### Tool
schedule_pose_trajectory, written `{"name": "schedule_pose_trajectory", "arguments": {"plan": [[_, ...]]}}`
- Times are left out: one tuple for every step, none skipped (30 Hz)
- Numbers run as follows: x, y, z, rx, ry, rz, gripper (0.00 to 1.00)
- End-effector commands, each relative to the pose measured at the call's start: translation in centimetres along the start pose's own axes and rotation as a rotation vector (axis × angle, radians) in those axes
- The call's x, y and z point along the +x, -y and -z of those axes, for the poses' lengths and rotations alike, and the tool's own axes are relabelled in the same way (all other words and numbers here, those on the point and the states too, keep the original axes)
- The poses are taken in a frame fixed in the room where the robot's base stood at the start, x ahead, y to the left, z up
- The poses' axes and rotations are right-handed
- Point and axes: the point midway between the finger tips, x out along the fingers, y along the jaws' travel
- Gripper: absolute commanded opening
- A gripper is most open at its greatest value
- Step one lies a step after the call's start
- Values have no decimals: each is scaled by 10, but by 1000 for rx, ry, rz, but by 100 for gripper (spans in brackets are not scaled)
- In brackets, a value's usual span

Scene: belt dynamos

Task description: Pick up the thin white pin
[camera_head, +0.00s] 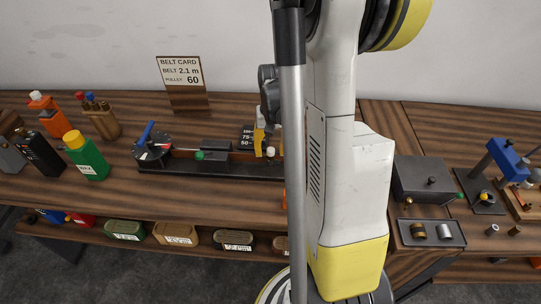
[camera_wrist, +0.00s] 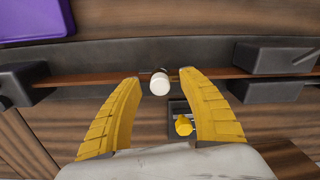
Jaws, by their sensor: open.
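The thin white pin (camera_wrist: 159,84) shows in the wrist view as a short white cylinder with a dark end, seen nearly end-on. It lies in view between the two yellow fingers of my gripper (camera_wrist: 161,78), with a gap on each side. The fingers are open and not touching it. In the head view, a small white tip (camera_head: 270,152) shows just below my gripper (camera_head: 262,140), beside the black rail device. My arm hides much of that area.
In the wrist view, a brown belt strip (camera_wrist: 100,76) runs behind the pin, between dark blocks (camera_wrist: 266,56). A yellow knob (camera_wrist: 183,125) sits close below it. The head view shows bottles (camera_head: 86,155) at left, a belt card (camera_head: 181,72) behind, and a small tray (camera_head: 431,233) at right.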

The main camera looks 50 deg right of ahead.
Motion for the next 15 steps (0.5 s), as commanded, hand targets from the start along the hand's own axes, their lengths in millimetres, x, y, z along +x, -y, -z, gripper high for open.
{"name": "schedule_pose_trajectory", "arguments": {"plan": [[1, 0, 0, 0, 0, 0, 48], [1, 0, 0, 0, 0, 0, 48], [1, 0, 0, 0, 0, 0, 48], [1, 0, 0, 0, 0, 0, 48], [0, 0, 0, 0, 0, 0, 48], [0, 0, 0, 0, 0, 0, 48], [0, 0, 0, 0, 0, 0, 44], [0, 0, 0, 0, 0, 0, 35], [0, 0, 0, 0, 0, 0, 22], [0, 0, 0, 0, 0, 0, 13], [0, 0, 0, 0, 0, 0, 4], [0, 0, 0, 0, 0, 0, 0], [0, 0, 0, 0, 0, 0, 0], [0, 0, 0, 0, 0, 0, 0], [0, 0, 0, 0, 0, 0, 0]]}}
